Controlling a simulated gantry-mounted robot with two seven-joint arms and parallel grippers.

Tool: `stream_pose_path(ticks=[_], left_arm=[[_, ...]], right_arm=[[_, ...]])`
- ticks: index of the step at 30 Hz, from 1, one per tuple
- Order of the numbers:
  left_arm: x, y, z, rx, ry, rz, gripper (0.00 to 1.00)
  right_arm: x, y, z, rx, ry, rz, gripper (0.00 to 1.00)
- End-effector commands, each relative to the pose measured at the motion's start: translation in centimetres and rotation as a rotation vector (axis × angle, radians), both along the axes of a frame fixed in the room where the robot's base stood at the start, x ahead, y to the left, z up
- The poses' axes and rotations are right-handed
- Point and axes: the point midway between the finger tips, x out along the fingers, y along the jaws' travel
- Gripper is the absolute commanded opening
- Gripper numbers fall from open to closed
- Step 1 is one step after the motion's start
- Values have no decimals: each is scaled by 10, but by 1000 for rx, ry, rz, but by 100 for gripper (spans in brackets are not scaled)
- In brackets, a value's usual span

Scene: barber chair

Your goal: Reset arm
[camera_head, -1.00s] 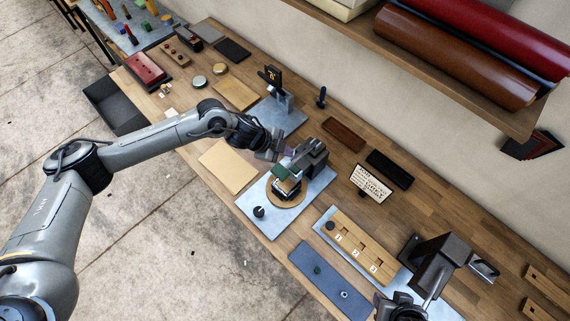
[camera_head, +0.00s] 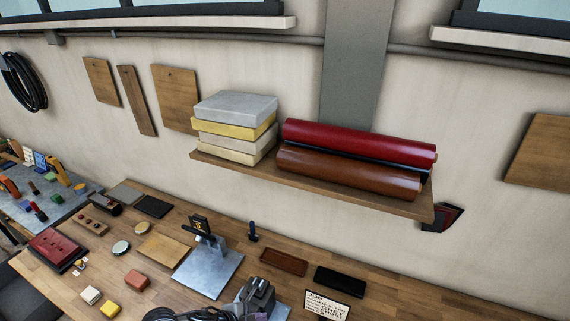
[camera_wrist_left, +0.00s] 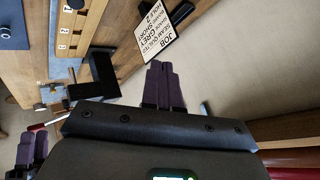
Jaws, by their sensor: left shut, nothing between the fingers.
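My left gripper (camera_wrist_left: 160,86) shows its dark purple fingers together in the left wrist view, shut with nothing between them. In the head view only the dark cabled wrist of my left arm (camera_head: 190,314) shows at the bottom edge. It is beside a dark metal device (camera_head: 258,292); the fingers are mostly cut off there. My right gripper is not in the head view.
A job sign (camera_head: 326,306) stands on the wooden bench; it also shows in the left wrist view (camera_wrist_left: 168,30). A stand on a metal plate (camera_head: 212,270) is behind my wrist. A wall shelf (camera_head: 400,203) holds rolls and stacked blocks. A numbered block (camera_wrist_left: 66,35) is at upper left.

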Motion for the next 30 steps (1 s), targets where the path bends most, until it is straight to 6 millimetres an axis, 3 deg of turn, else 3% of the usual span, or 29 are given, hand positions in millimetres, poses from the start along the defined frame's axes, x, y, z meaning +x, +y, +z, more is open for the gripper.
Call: stream_pose_path(ticks=[1,3,8,11,14,21,24,30], left_arm=[[-16,-23,4,-41,-7,23,0],[-29,-43,14,-88,-23,84,0],[-57,-55,38,-177,-7,291,0],[-75,-39,46,-206,44,456,0],[-98,-8,48,-213,125,638,0],[-176,77,33,-156,376,1020,0],[-209,103,27,-125,466,1131,0],[-248,131,24,-83,570,1246,0]], right_arm=[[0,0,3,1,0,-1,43],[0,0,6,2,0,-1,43],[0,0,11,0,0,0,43],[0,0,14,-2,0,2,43],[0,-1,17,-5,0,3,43],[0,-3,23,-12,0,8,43],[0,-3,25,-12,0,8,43],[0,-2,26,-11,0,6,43]])
